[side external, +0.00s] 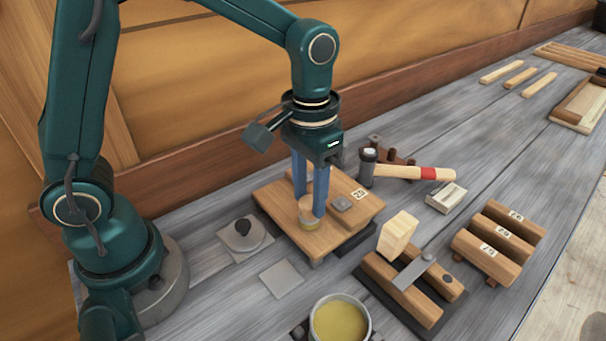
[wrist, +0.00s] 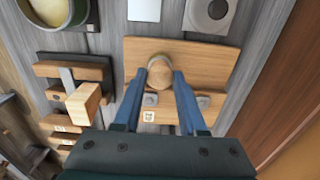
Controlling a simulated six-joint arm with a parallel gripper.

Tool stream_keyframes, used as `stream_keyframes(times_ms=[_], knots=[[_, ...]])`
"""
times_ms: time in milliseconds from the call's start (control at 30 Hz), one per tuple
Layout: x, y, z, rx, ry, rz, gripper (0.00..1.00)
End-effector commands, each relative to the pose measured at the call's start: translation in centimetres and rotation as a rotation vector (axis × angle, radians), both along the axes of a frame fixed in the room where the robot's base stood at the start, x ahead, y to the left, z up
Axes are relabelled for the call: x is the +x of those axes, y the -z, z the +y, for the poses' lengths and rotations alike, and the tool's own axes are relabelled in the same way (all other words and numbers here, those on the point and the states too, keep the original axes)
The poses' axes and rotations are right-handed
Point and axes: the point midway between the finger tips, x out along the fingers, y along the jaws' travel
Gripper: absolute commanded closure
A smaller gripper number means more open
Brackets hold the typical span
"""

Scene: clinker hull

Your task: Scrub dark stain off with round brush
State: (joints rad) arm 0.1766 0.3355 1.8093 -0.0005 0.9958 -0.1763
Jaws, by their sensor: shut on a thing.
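My gripper (side external: 309,208) is shut on the round brush (side external: 310,223), a short wooden cylinder with a pale yellowish lower edge. The brush is upright on or just above the wooden board (side external: 280,205); I cannot tell whether it touches. No dark stain can be made out on the visible board; any under the brush is hidden.
Metal blocks (side external: 341,203) and a numbered tag (side external: 358,194) are on the board. A hammer (side external: 410,172) lies behind it. A dark-knobbed plate (side external: 243,236), a pot with yellow contents (side external: 341,323) and a wooden clamp-like stand (side external: 405,300) surround it. A grey square (side external: 281,278) lies in front.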

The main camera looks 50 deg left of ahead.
Motion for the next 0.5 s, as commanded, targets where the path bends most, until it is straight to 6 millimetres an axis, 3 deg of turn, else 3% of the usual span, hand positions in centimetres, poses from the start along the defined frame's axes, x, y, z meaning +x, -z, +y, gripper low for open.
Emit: stream_keyframes(times_ms=[500], knots=[[0.0,0.0,2.7,0.001,-0.002,0.001,1.00]])
